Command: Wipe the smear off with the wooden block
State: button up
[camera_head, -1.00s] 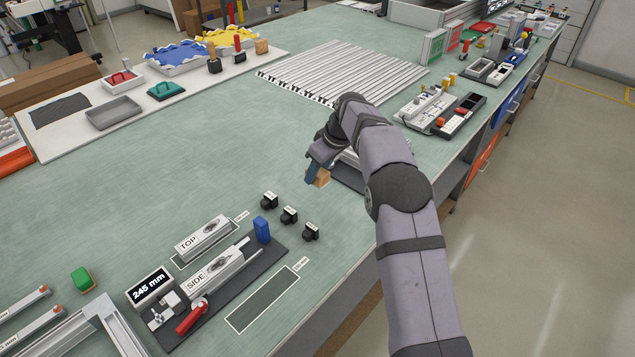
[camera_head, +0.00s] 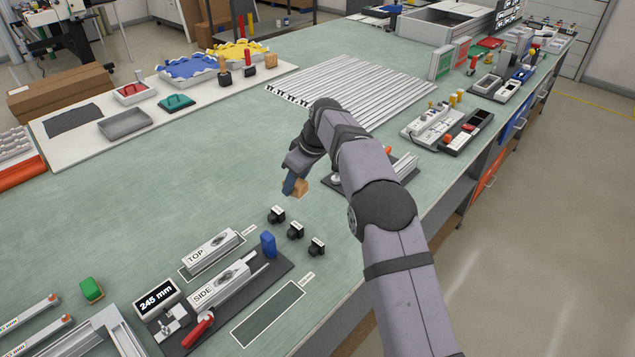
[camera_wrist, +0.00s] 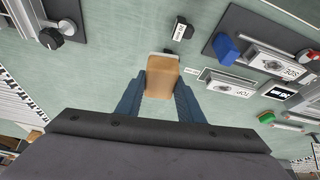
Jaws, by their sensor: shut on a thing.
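My gripper (camera_head: 292,188) is shut on the wooden block (camera_head: 301,187), with a finger on each side of it. In the wrist view the tan block (camera_wrist: 160,76) sits between the two blue-grey fingertips (camera_wrist: 158,92). In the head view the block is partly hidden by the gripper. It appears near the green bench top (camera_head: 215,165); I cannot tell whether it touches it. I cannot make out a smear on the bench in either view.
Several small black clamps (camera_head: 295,231) stand just in front of my gripper. The SIDE fixture (camera_head: 222,285) and its blue block (camera_head: 268,244) lie nearer. A dark plate with metal parts (camera_head: 400,165) is behind my arm.

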jog(key=s+a+r+n+g+p, duration=0.1)
jog(key=s+a+r+n+p, duration=0.1)
jog(key=s+a+r, duration=0.5)
jog(key=s+a+n+p, duration=0.2)
jog(key=s+a, duration=0.4)
jog(key=a, duration=0.5)
jog(key=s+a+f+n+g+y+p, duration=0.1)
jog(key=s+f+n, duration=0.2)
jog(key=s+f, duration=0.4)
jog(key=s, duration=0.3)
jog(key=shift+a+f+n+g, duration=0.2)
jog(key=shift+a+n+g, duration=0.1)
jog(key=shift+g, duration=0.1)
jog(key=shift+s+f, duration=0.1)
jog(key=shift+f, duration=0.05)
